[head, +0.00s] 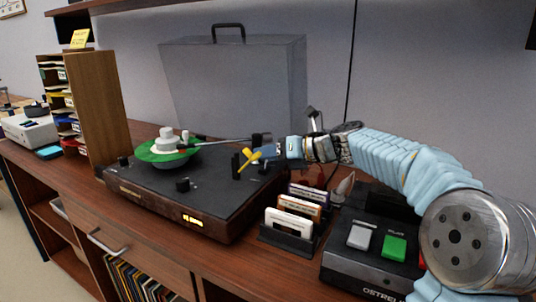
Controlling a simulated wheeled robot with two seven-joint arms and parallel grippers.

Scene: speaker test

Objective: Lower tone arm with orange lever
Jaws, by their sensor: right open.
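The turntable (160,195) is a dark wooden deck on the counter with a green record (150,152) and a white centre piece on it. The tone arm (222,141) stretches left from the deck's back right, its head end over the record's right side. Whether it touches the record cannot be told. A yellow-orange lever (249,160) stands at the deck's right side, beside a black post. My right gripper (270,151) is open, coming in from the right with its tips just right of the lever. Contact is unclear. My left gripper is not in view.
A grey case (235,85) stands behind the turntable. A rack of cartridges (288,222) and a black box with grey and green buttons (370,262) stand at the front right, below my right arm. A wooden shelf unit (98,100) stands at left.

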